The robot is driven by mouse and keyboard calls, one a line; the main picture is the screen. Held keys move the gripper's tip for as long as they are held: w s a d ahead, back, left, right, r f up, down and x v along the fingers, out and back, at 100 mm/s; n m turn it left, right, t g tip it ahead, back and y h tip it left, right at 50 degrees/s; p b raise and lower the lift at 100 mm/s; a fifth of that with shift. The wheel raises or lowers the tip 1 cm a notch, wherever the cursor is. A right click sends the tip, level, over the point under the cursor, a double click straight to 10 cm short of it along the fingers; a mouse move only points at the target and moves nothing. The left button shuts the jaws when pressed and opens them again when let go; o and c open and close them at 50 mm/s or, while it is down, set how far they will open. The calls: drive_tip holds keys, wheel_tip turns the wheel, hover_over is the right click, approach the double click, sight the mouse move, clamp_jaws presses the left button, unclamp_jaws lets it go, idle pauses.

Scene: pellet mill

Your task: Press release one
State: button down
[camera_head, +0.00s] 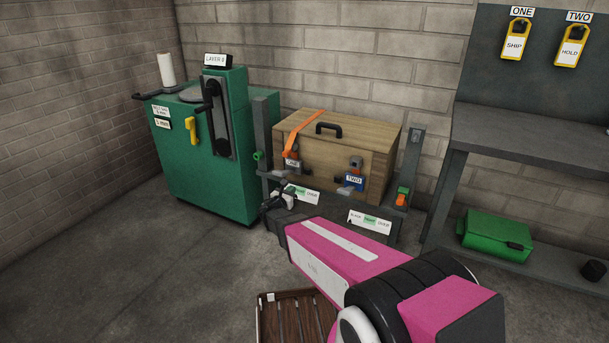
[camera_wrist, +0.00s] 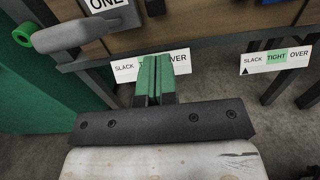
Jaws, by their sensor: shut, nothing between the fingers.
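The ratchet marked ONE (camera_head: 292,164) sits on the front of a wooden crate (camera_head: 345,135), with an orange strap (camera_head: 304,132) running up from it over the lid. In the wrist view its ONE plate (camera_wrist: 106,5) is at the top edge, with a grey rounded lever (camera_wrist: 72,36) beside it. My gripper (camera_wrist: 155,80) has its green fingers together and empty, below and right of that lever, apart from it in the picture. The fingers cover part of a SLACK/TIGHT/OVER gauge (camera_wrist: 126,69); its pointer is not visible. My gripper (camera_head: 279,195) is in front of the crate's rail.
The ratchet marked TWO (camera_head: 354,180) is to the right; its gauge (camera_wrist: 276,60) has a black pointer under SLACK. A green machine (camera_head: 190,165) stands left, a bench (camera_head: 520,140) right. A slatted pallet (camera_head: 292,318) lies below my arm. The floor at left is clear.

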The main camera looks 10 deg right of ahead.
sight(307, 172)
drive_tip(key=shift+w+a, duration=0.15)
drive_tip(key=shift+a, duration=0.05)
drive_tip(key=x, duration=1.4)
drive_tip(key=shift+w+a+r, duration=0.1)
drive_tip(key=shift+r, duration=0.05)
drive_tip(key=shift+x, duration=1)
drive_tip(key=shift+w, duration=0.45)
drive_tip(key=v, duration=1.5)
drive_tip(key=shift+s+d, duration=0.25)
drive_tip(key=shift+s, duration=0.15)
